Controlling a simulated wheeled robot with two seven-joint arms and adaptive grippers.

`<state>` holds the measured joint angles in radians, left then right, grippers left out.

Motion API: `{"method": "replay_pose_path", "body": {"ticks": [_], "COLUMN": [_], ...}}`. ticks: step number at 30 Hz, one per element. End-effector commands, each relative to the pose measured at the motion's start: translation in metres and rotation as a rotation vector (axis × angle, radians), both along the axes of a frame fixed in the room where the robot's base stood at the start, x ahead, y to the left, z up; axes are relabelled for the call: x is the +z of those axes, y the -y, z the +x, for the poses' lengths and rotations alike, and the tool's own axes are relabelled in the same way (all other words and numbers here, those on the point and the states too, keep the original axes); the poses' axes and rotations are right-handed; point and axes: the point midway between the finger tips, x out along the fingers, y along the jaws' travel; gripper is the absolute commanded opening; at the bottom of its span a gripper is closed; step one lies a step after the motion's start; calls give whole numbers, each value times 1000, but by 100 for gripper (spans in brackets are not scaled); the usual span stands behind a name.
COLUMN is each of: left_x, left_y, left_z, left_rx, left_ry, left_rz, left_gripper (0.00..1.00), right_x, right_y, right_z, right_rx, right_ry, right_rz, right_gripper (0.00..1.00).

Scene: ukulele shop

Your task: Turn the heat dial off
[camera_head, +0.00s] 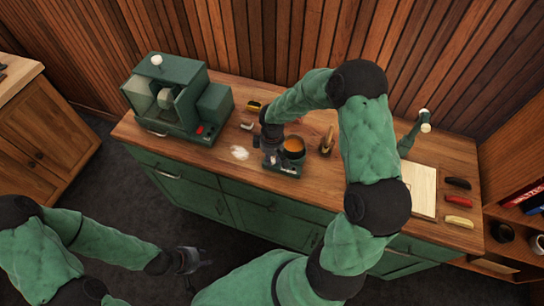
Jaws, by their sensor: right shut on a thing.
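A small green heater (288,171) stands on the wooden counter, with a dark pot (294,155) of orange-brown liquid on it. My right gripper (270,158) reaches down from above at the heater's left side, close beside the pot. It is shut on a small part there, apparently the heat dial. The dial itself is hidden behind the fingers, so its setting does not show. My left gripper (198,263) hangs low over the dark floor in front of the cabinet, well away from the heater. It looks open and empty.
A green machine (172,97) with a red switch stands on the counter's left. A wooden-handled tool (327,141) stands right of the pot. My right arm crosses the counter's middle.

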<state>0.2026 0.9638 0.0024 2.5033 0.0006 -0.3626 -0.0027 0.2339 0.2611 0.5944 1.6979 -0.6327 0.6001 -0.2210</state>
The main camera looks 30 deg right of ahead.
Motion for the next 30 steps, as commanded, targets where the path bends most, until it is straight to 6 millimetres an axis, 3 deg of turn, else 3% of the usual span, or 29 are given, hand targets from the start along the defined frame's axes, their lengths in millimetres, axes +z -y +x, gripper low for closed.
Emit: {"method": "replay_pose_path", "body": {"ticks": [12, 28, 29, 30], "left_x": [6, 6, 6, 6], "left_y": [0, 0, 0, 0], "left_z": [0, 0, 0, 0], "left_rx": [0, 0, 0, 0], "left_ry": [0, 0, 0, 0], "left_rz": [0, 0, 0, 0], "left_gripper": [40, 40, 40, 40], "right_x": [0, 0, 0, 0], "right_y": [0, 0, 0, 0], "right_z": [1, 1, 1, 1], "right_rx": [182, 206, 206, 206], "right_ry": [2, 2, 2, 2], "right_rz": [0, 0, 0, 0], "right_gripper": [0, 0, 29, 36]}}
